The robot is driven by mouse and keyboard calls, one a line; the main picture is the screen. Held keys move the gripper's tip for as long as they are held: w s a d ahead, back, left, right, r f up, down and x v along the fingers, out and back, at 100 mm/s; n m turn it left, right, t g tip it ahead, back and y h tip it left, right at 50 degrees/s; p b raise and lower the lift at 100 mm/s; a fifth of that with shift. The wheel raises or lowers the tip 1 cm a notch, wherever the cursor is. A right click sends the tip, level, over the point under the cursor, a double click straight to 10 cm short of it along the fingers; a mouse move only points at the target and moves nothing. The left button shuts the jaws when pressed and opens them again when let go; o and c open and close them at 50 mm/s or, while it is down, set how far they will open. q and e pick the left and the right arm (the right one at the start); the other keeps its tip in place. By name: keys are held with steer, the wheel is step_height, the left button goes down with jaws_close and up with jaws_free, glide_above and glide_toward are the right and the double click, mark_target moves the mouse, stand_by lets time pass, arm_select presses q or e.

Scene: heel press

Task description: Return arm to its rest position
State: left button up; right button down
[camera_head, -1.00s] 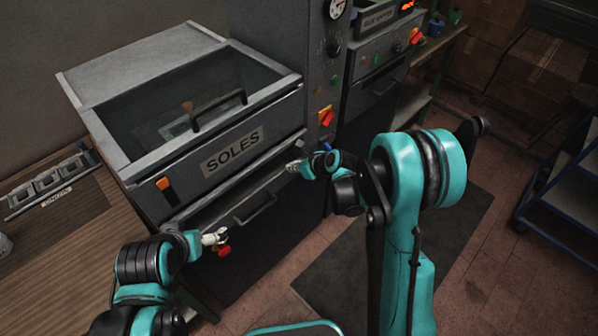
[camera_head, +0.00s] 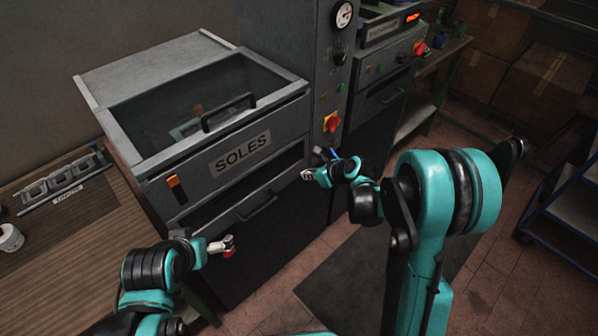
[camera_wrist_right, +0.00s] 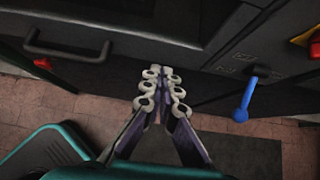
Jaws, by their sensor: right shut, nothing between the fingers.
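My right gripper (camera_head: 308,174) is in front of the grey machine, right of its drawer handle and below the red knob. In the right wrist view its fingers (camera_wrist_right: 160,92) are together with nothing between them. My left gripper (camera_head: 228,243) is at the lower left, in front of the machine's lower front. Its fingers are too small to tell whether they are open or shut. The machine (camera_head: 205,190) is marked SOLES and has a glass-topped lid with a black handle (camera_head: 228,112).
A red knob on a yellow plate (camera_head: 332,122) is close above my right gripper. A blue lever (camera_wrist_right: 243,102) hangs right of the fingers. A wooden bench (camera_head: 70,260) with a rack (camera_head: 62,182) is at left. A blue cart (camera_head: 565,215) stands at right. Dark mat floor lies between.

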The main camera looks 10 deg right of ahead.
steer(key=p+v, duration=0.1)
steer(key=v, duration=0.4)
steer(key=shift+d+r+p, duration=0.25)
steer(key=shift+d+p, duration=0.05)
